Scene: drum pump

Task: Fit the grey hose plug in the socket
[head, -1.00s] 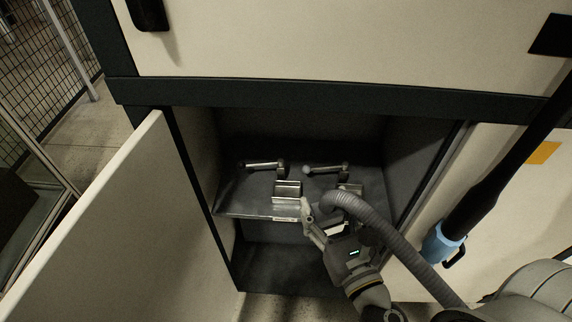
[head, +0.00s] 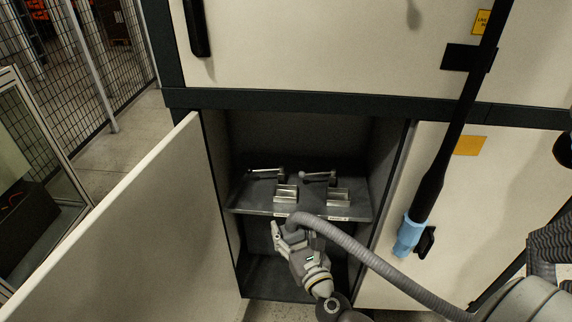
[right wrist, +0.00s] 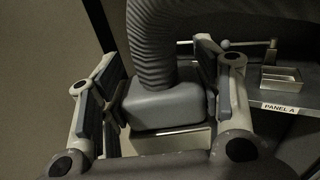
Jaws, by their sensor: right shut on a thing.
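The grey hose plug (right wrist: 165,108) is a rounded grey block on the end of a ribbed grey hose (right wrist: 152,40). My right gripper (head: 294,238) is shut on it, with a finger on either side in the right wrist view (right wrist: 163,105). In the head view the gripper and plug are in front of the shelf's front edge, apart from the sockets. Two metal sockets stand on the shelf, a left one (head: 286,194) and a right one (head: 338,197). The right wrist view shows one socket (right wrist: 281,78) above a PANEL-A label. My left gripper is not in view.
The shelf (head: 252,200) sits inside an open cabinet, with a lever (head: 267,174) behind the left socket and another (head: 318,177) behind the right. The open door (head: 120,220) bounds the left. A black pipe with a blue end (head: 409,236) hangs at the right.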

